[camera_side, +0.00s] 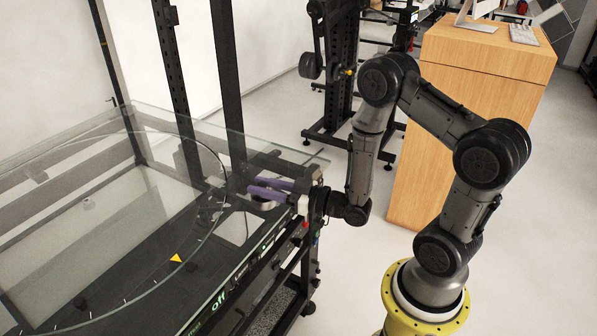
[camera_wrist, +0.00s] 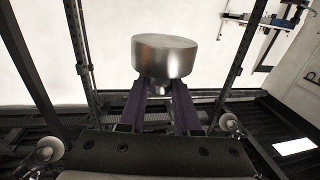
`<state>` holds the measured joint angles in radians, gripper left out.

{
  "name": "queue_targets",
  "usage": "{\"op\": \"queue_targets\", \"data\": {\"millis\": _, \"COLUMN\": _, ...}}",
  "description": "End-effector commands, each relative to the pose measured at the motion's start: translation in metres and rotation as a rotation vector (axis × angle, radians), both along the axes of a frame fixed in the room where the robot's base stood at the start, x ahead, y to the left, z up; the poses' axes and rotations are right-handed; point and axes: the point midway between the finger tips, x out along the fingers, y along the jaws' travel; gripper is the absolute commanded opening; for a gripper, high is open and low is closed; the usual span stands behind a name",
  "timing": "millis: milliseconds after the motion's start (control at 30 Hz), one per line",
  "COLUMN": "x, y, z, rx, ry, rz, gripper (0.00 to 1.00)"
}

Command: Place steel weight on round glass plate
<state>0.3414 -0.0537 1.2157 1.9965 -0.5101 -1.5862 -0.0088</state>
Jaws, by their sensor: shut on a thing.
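The steel weight is a short, shiny cylinder with a narrower neck below, seen at the upper middle of the wrist view (camera_wrist: 164,57). My gripper's two purple fingers (camera_wrist: 158,100) are shut on its narrow part. In the side view my gripper (camera_side: 268,190) reaches left over the corner of the glass-topped machine, and the weight (camera_side: 263,205) shows partly behind and below the fingers. The round glass plate (camera_side: 120,150) is a large clear disc to the left of the gripper. Whether the weight touches the glass surface beneath it cannot be told.
Dark upright posts (camera_side: 176,90) stand behind the gripper. A yellow triangle marker (camera_side: 176,258) shows near the plate's front edge. A lit control panel (camera_side: 240,275) runs along the machine's front. A wooden cabinet (camera_side: 470,110) stands behind my arm. The plate's top looks clear.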

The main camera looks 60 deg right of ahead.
Motion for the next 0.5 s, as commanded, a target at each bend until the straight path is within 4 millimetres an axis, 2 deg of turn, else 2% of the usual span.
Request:
{"op": "queue_targets", "data": {"millis": 33, "x": -0.004, "y": -0.015, "z": 0.01, "rx": -0.001, "ry": -0.009, "rz": -0.021, "gripper": 0.0}}
{"op": "queue_targets", "data": {"millis": 500, "x": -0.059, "y": -0.125, "z": 0.057, "rx": -0.004, "ry": -0.008, "rz": -0.233, "gripper": 0.0}}
